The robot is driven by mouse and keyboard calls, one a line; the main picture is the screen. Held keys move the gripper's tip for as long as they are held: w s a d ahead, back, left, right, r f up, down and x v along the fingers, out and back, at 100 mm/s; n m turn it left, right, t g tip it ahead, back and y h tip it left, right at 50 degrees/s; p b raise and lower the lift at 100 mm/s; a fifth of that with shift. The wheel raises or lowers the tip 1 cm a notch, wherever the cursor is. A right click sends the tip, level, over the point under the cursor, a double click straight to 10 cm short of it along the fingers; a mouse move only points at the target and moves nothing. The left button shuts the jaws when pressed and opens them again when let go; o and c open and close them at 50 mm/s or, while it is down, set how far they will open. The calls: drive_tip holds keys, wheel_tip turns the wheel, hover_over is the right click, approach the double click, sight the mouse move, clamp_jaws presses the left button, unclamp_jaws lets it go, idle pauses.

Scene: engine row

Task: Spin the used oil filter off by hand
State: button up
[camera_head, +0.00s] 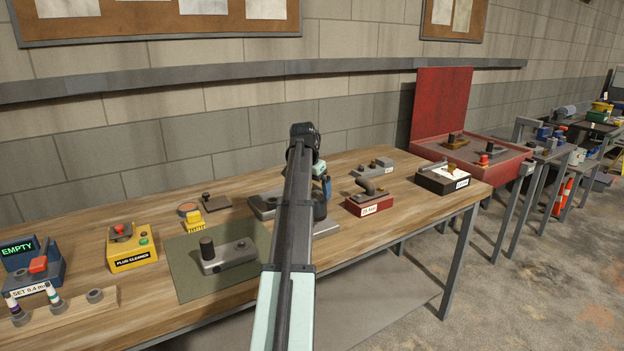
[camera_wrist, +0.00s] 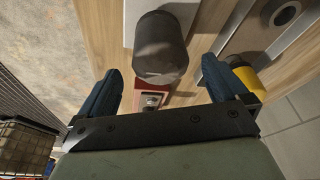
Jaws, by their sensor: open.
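A dark grey cylinder, which looks like the used oil filter (camera_wrist: 160,48), stands out from a pale grey block in the wrist view. My gripper (camera_wrist: 158,82) is open, with one dark blue finger on each side of the near end of the cylinder's line. The fingers do not visibly touch it, and its exact depth between them is hard to tell. A blue part of my gripper (camera_head: 325,187) shows there too.
A red block (camera_head: 368,204) with a grey part stands right of the arm. A yellow plug cleaner (camera_head: 133,258) stands to the left. A black tray (camera_head: 442,181) is near the right edge.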

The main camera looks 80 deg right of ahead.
sight(315, 204)
drive_tip(key=x, duration=0.7)
drive_tip(key=shift+f, duration=0.15)
drive_tip(key=shift+c, duration=0.5)
drive_tip(key=c, duration=1.1)
drive_tip(key=n+t, duration=0.1)
drive_tip(key=n, duration=0.3)
drive_tip(key=shift+n, duration=0.3)
drive_tip(key=n+t, duration=0.1)
drive_tip(key=n, duration=0.2)
drive_tip(key=shift+a+n, duration=0.1)
drive_tip(key=shift+n, duration=0.3)
drive_tip(key=n+t, duration=0.1)
drive_tip(key=n, duration=0.3)
drive_tip(key=shift+w+y, duration=0.1)
drive_tip(key=shift+y, duration=0.3)
drive_tip(key=n+t+y, duration=0.1)
drive_tip(key=n, duration=0.4)
drive_tip(key=shift+w+a, duration=0.1)
drive_tip(key=o, duration=1.2)
